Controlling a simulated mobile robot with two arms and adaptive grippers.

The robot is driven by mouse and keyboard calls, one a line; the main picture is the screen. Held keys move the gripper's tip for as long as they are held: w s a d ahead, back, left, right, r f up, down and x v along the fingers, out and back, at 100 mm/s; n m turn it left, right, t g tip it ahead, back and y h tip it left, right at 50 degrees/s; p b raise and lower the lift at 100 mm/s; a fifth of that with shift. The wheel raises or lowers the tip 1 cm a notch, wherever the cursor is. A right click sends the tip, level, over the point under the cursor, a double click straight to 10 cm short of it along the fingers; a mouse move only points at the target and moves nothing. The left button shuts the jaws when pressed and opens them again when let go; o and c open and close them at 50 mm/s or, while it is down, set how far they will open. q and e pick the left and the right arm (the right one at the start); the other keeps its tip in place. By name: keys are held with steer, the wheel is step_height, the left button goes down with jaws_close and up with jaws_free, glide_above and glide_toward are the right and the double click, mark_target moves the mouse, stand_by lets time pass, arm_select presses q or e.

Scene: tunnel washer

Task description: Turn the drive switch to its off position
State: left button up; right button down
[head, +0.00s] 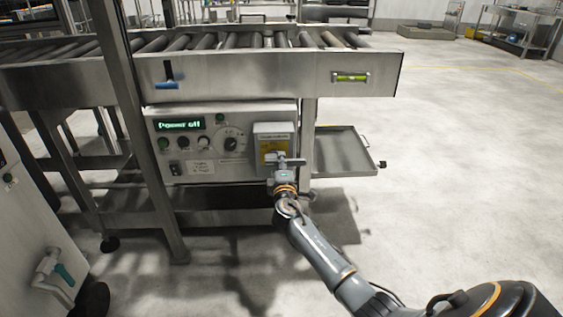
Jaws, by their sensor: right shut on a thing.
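A grey switch box (274,130) with a yellow plate (266,147) is on the right end of the control panel (160,171), under the roller conveyor. My right gripper (284,161) is at the front of this box and shut on the drive switch handle, which it mostly hides. The handle's exact angle cannot be told. The green display (180,125) on the panel reads "Power off". My left gripper is not in view.
A round dial (231,143) and several small buttons are left of the box. The roller conveyor (240,75) overhangs the panel. A metal tray (343,150) sticks out to the right. A steel post (122,90) stands left. The floor at right is clear.

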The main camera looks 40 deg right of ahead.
stand_by(0.3)
steer(key=c, duration=1.2)
jaws_free()
steer(key=shift+o, duration=0.2)
steer(key=v, duration=1.2)
